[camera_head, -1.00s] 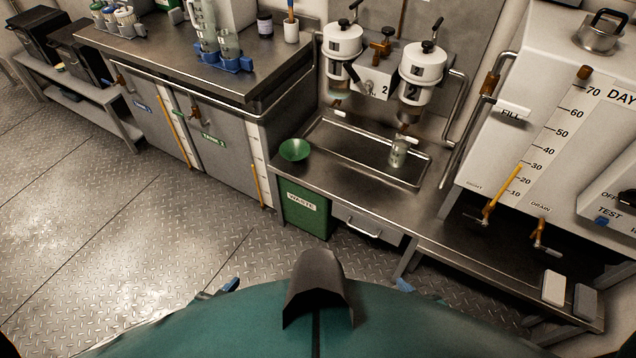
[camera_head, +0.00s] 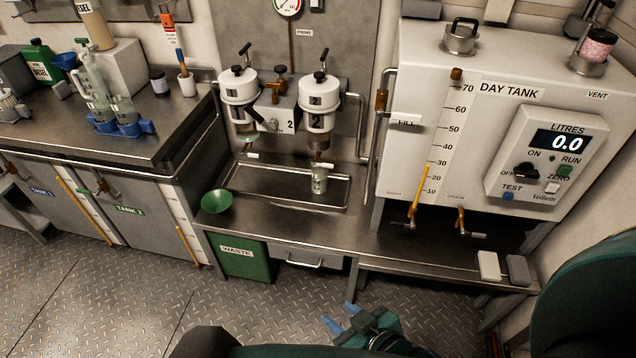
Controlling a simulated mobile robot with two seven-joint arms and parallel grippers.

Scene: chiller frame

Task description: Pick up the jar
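A small clear glass jar (camera_head: 319,180) with a pale label stands upright in the shallow metal drip tray (camera_head: 250,197), below the right-hand white filter housing (camera_head: 317,107) marked 2. My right gripper (camera_head: 342,317) is low at the bottom of the head view, in front of the bench and well short of the jar. Its two blue fingertips are apart with nothing visible between them. My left gripper is not in view.
A green funnel (camera_head: 216,201) sits on the bench left of the tray, above the green waste bin (camera_head: 247,262). The white day tank (camera_head: 425,100) stands to the right, with a yellow valve handle (camera_head: 418,185). Glassware in a blue stand (camera_head: 132,128) is on the left bench.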

